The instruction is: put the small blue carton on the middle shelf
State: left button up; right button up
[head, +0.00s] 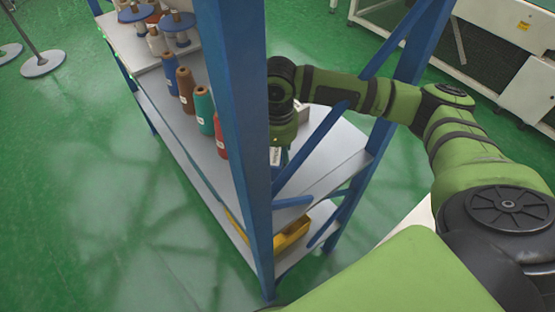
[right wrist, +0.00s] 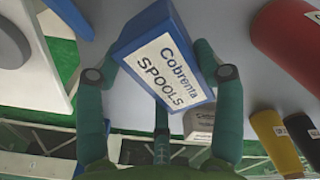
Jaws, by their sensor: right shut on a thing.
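In the head view my right arm reaches into the blue-posted rack from the right, and only a small part of the carton (head: 276,156) shows below the wrist; the front post hides much of the gripper. The middle shelf (head: 335,150) is a grey board under the gripper. I cannot tell whether the carton touches it. My left gripper is not in view.
Blue, brown, teal and red cones (head: 204,110) stand along the middle shelf left of the front post (head: 235,120). A yellow bin (head: 292,235) is on the lower shelf. A diagonal blue brace crosses the rack's near end. A grey object (right wrist: 198,123) lies near the carton.

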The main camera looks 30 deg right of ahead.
aim_at(278, 153)
notch_tip(278, 153, down, 3)
jog(key=shift+f+p, duration=0.2)
jog(key=shift+p, duration=0.25)
jog(key=shift+f, duration=0.25)
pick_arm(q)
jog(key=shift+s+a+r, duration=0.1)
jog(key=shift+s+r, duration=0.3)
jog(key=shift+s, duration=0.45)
pick_arm(e)
jog(key=shift+f, duration=0.1)
jog(key=o, duration=1.3)
pick_arm(q)
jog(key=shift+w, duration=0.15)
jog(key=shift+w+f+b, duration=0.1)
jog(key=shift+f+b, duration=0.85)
jog(key=shift+b, duration=0.05)
pick_arm(e)
notch_tip(278, 153, up, 12)
jog(key=shift+r, duration=0.15)
